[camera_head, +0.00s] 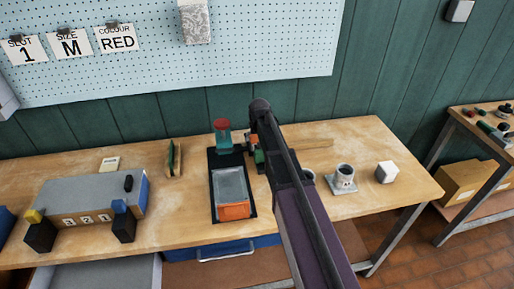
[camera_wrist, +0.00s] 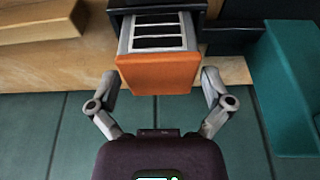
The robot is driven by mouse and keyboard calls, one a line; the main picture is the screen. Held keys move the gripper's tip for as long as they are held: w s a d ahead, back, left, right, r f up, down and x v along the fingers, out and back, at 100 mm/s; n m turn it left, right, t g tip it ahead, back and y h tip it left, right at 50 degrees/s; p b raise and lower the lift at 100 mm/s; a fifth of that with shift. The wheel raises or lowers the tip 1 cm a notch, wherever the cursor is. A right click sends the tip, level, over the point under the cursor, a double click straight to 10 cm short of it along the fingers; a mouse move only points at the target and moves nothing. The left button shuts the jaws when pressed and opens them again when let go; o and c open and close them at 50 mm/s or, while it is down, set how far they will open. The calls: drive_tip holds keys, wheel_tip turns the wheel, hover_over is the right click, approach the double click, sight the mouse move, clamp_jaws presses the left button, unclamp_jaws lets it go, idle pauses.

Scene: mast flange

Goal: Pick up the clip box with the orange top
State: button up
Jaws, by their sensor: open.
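The clip box with the orange top (camera_wrist: 158,73) is in the middle of the wrist view. Its orange face is toward the camera, and a grey slotted body shows behind it. In the head view a small orange patch (camera_head: 250,139) beside my arm's end looks like this box, mostly hidden. My gripper (camera_wrist: 159,80) is open, with one finger on each side of the orange face. A gap shows on the left; the right finger is close to the box, and I cannot tell whether it touches.
A teal stand with a red top (camera_head: 222,137) is close beside my gripper; its teal side (camera_wrist: 290,85) fills the wrist view's right. A grey tray with an orange front (camera_head: 233,211) lies on a black mat.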

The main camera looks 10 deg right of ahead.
sight(256, 137)
drive_tip(key=shift+b+x, duration=0.75)
drive_tip(key=shift+x, duration=0.3)
drive_tip(key=c, duration=1)
drive_tip(key=shift+r, duration=0.2)
wheel_tip(256, 137, up, 10)
drive_tip(key=p, duration=1)
drive_tip(key=shift+f, duration=0.2)
